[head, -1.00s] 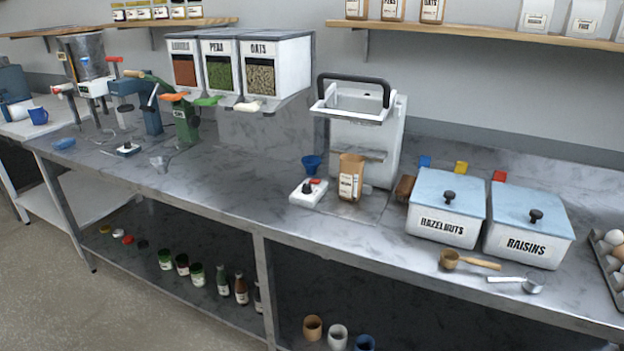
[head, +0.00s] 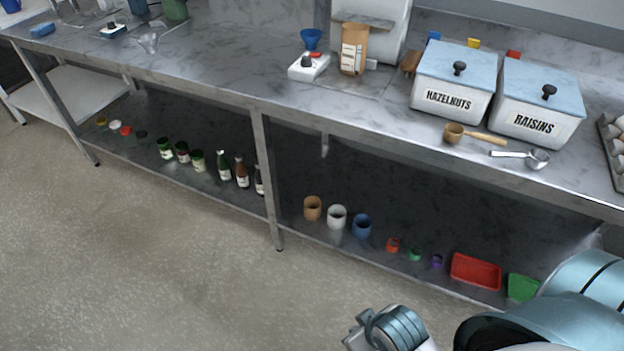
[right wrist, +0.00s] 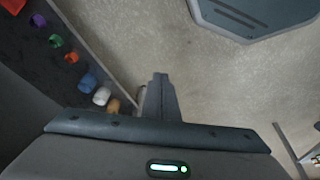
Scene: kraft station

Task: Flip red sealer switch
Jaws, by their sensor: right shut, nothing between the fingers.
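My right gripper (right wrist: 160,80) is shut and empty in the right wrist view, over the floor, well apart from the switch. My left gripper is not in view.
Hazelnuts (head: 453,80) and raisins (head: 538,100) bins stand right of the sealer, with a wooden scoop (head: 455,133) and metal scoop (head: 538,158) before them. The lower shelf (head: 290,218) holds bottles, cups and trays. The floor (head: 180,270) in front is clear.

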